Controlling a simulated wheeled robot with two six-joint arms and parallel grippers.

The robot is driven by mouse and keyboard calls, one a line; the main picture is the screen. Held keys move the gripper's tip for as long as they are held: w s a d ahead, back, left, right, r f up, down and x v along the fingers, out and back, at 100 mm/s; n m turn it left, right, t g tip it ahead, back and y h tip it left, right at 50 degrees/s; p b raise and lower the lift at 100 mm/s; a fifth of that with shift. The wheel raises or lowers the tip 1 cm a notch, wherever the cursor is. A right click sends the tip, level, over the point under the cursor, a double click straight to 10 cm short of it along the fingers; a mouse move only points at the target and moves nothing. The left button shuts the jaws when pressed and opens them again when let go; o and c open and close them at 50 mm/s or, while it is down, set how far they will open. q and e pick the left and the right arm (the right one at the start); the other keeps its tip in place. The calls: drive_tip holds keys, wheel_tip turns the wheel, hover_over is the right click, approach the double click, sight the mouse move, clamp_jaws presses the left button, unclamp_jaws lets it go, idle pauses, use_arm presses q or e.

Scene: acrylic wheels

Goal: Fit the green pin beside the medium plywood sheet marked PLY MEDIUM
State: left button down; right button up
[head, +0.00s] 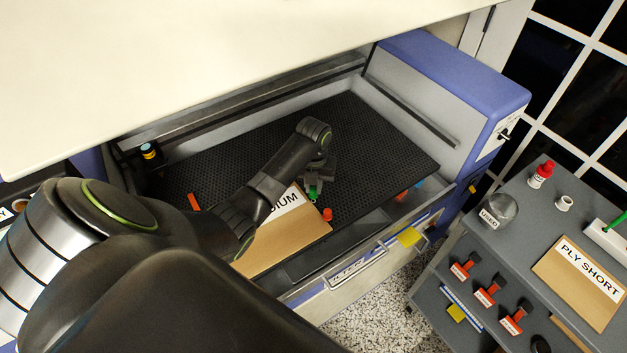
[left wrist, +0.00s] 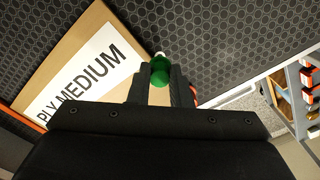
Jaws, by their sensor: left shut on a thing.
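The plywood sheet marked PLY MEDIUM (head: 281,240) lies on the black honeycomb bed (head: 385,150) of the machine, partly hidden by my left arm. It also shows in the left wrist view (left wrist: 60,62). My left gripper (head: 316,183) is over the bed by the sheet's upper right corner, shut on the green pin (head: 313,191). In the left wrist view the green pin (left wrist: 160,72) sits between the fingertips, close beside the sheet's edge. Whether its tip touches the bed cannot be told. My right gripper is not in view.
A red pin (head: 327,214) stands by the sheet's right edge, and an orange-red piece (head: 194,202) lies at left. The machine's raised lid (head: 200,60) overhangs the bed. A grey cart (head: 500,240) at right holds a PLY SHORT sheet (head: 583,280), a jar and several red-handled tools.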

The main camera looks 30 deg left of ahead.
use_arm(q)
drive_tip(key=shift+p, duration=0.3)
drive_tip(key=shift+f+b, duration=0.75)
drive_tip(key=shift+f, duration=0.4)
drive_tip(key=shift+r, duration=0.1)
drive_tip(key=c, duration=1.3)
unclamp_jaws()
drive_tip(key=shift+o, duration=0.2)
wheel_tip(320, 180, up, 17)
drive_tip(key=p, duration=0.5)
drive_tip(key=shift+r, duration=0.2)
